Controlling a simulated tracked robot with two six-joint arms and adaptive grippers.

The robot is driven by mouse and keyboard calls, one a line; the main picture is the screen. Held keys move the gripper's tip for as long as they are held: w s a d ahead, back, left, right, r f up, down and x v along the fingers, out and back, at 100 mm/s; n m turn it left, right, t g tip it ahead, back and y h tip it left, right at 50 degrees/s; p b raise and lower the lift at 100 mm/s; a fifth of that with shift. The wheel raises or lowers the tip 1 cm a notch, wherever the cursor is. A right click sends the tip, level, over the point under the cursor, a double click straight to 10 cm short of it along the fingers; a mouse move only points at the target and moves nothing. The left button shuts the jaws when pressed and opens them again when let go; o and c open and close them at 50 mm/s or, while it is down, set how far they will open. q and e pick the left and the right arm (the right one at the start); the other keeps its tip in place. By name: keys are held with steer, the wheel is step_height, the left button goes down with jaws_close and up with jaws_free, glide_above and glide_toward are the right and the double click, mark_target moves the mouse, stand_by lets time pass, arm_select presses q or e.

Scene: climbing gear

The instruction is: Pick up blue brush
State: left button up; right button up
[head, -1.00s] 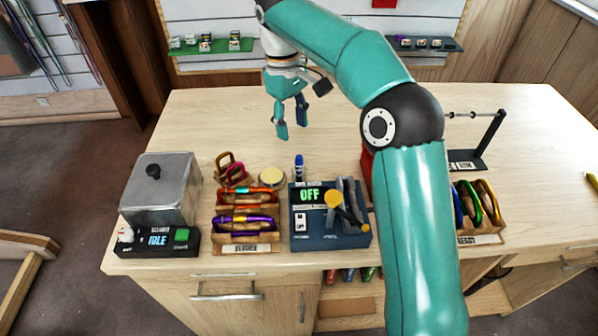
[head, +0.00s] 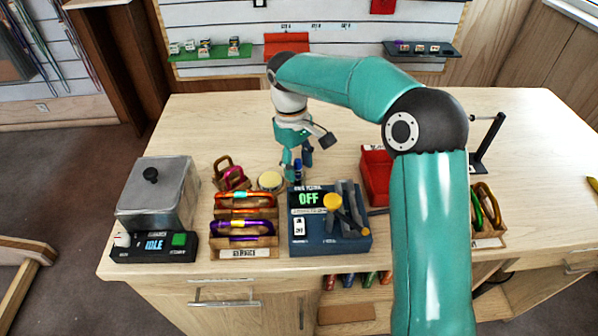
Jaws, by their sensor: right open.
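The blue brush (head: 298,172) stands upright behind the blue tester box, showing as a small dark-blue shape. My right gripper (head: 297,168) is open and pointing down, with its fingers at the brush's upper part. The fingers partly hide the brush, and I cannot tell whether they touch it. My left gripper is not in view.
The blue tester box (head: 312,238) reading OFF is just in front of the brush. A round yellowish tin (head: 270,180) and a carabiner rack (head: 222,240) are to the left. A red bin (head: 376,180) is to the right. The table behind is clear.

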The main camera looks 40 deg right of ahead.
steer(key=shift+c, duration=0.3)
jaws_close()
steer(key=shift+r, duration=0.15)
steer(key=shift+r, duration=0.6)
step_height(320, 180, up, 8)
steer(key=shift+f+p, duration=0.1)
steer(key=shift+p, duration=0.3)
step_height(320, 180, up, 11)
steer(key=p, duration=0.3)
steer(key=shift+p, duration=0.3)
